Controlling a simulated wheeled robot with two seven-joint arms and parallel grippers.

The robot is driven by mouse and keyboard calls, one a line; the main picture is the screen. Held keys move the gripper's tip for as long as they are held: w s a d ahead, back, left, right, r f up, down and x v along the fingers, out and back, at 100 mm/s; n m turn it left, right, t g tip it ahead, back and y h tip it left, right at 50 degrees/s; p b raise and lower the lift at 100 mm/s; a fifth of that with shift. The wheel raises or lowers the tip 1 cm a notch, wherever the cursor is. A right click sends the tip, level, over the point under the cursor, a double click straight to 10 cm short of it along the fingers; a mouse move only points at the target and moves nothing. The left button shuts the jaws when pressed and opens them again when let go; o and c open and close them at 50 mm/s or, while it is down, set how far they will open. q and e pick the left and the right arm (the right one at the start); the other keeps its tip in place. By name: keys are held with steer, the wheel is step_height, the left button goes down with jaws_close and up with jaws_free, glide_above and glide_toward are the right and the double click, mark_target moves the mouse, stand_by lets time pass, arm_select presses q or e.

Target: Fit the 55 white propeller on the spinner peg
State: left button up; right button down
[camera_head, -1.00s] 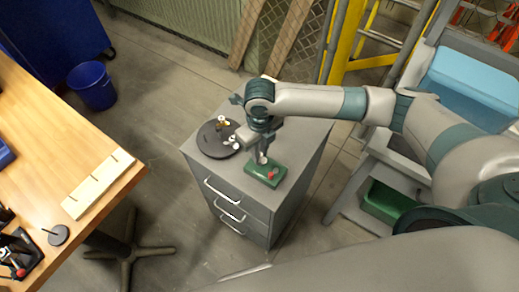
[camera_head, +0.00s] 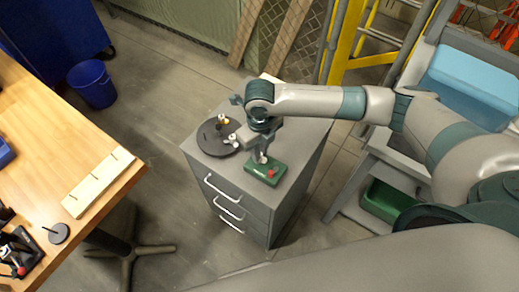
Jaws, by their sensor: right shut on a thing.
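My right gripper (camera_head: 262,150) points down over the grey drawer cabinet, just above the green box (camera_head: 263,174). It is shut on a small white piece, taken to be the white propeller (camera_head: 263,159); its number is too small to read. A dark round stand (camera_head: 213,149) with upright pegs and small white and yellow parts (camera_head: 223,119) is left of the gripper. My left gripper is not in view.
The grey cabinet (camera_head: 240,192) has bare top around the box. A wooden table (camera_head: 60,130) at the left holds a pale pegged block (camera_head: 98,186). A blue bin (camera_head: 92,86) stands on the floor. Shelving with a blue container (camera_head: 470,85) is at the right.

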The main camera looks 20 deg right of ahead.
steer(key=c, duration=1.6)
jaws_free()
steer(key=shift+r, duration=0.15)
step_height(320, 180, up, 17)
steer(key=b, duration=0.3)
steer(key=shift+s+r, duration=0.1)
step_height(320, 180, up, 4)
steer(key=p, duration=0.4)
